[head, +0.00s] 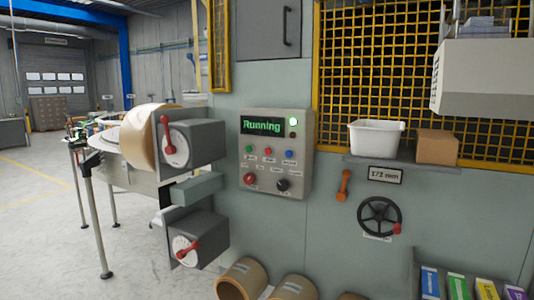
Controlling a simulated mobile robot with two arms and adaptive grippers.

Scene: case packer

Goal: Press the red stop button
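A grey control panel (305,158) is mounted on the machine's front wall, near the middle of the head view. Its display (262,126) reads "Running" in green. Below it is a row with a green button (249,149), a small red button (267,151) in the middle and a blue button (290,154). A larger red knob-like button (249,179) is at the lower left, with a black knob (283,185) to its right. The small labels are too blurred to read. Neither gripper is in view.
Left of the panel, a tape roll (142,137) and grey boxes with red levers (167,136) stick out. To the right are a shelf with a white bin (376,138) and a cardboard box (437,147), and a black handwheel (379,215). Brown rolls (242,280) lie below.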

